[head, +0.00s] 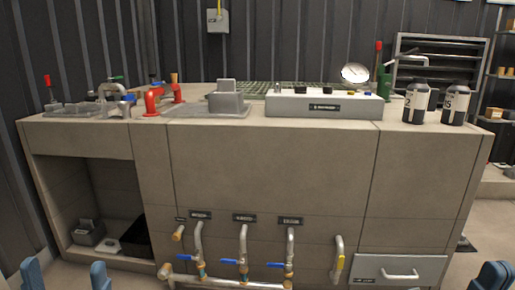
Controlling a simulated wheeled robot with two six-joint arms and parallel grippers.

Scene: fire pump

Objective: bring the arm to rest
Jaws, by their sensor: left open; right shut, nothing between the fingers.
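My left gripper (66,275) shows at the bottom left edge of the head view. Its two blue fingers stand well apart with nothing between them, in front of the bench's open bay. My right gripper (495,275) shows at the bottom right corner. Its blue fingers are together and hold nothing. Both grippers are low and apart from the bench (270,165), and most of both arms is out of the frame.
Blue-handled valves on pipes (243,245) stick out from the bench front. A drawer (400,270) with a handle is at lower right. On top are a control box (322,104), a gauge (355,73), two canisters (416,102) and red fittings (153,100). Floor shows at right.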

